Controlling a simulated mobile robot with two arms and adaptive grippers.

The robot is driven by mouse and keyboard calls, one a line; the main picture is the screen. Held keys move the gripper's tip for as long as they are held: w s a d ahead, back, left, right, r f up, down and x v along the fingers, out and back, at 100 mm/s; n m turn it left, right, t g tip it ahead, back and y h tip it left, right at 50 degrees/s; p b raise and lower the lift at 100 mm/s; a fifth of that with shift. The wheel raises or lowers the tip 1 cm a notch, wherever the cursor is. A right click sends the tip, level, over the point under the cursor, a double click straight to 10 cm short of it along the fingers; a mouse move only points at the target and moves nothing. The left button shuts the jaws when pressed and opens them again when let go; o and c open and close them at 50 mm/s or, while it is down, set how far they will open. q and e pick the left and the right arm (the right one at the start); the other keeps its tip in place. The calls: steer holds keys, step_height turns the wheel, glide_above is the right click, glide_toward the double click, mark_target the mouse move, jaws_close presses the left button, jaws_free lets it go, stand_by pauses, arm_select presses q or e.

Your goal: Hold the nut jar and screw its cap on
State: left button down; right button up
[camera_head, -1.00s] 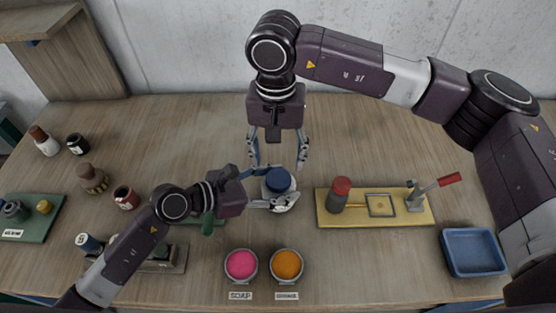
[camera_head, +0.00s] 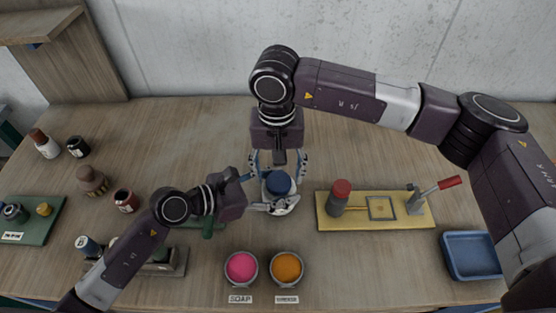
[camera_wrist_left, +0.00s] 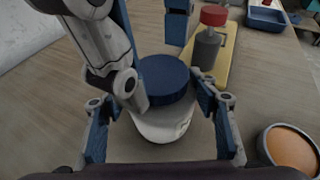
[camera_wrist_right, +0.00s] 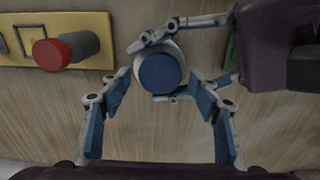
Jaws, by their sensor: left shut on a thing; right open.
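The nut jar (camera_wrist_left: 164,124) is a pale, round jar with the blue cap (camera_head: 278,183) sitting on its top. My left gripper (camera_wrist_left: 165,112) is shut around the jar's sides and reaches it from the left. The jar stands on the table. My right gripper (camera_wrist_right: 157,100) comes from above and behind, fingers pointing down. It is open, with its fingers on either side of the cap and apart from it. The cap also shows from above in the right wrist view (camera_wrist_right: 160,73). How far the cap is threaded on cannot be told.
A yellow board (camera_head: 415,217) with a red-topped bottle and a red-handled lever lies to the right. A blue tray (camera_head: 471,255) is at the far right. Pink (camera_head: 241,268) and orange (camera_head: 287,267) bowls stand in front. Several small jars and a green board (camera_head: 45,222) are left.

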steer(key=shift+f, duration=0.9)
steer(key=c, duration=1.2)
steer(key=shift+m, duration=1.6)
steer(key=o, duration=1.3)
steer(key=shift+r, duration=0.1)
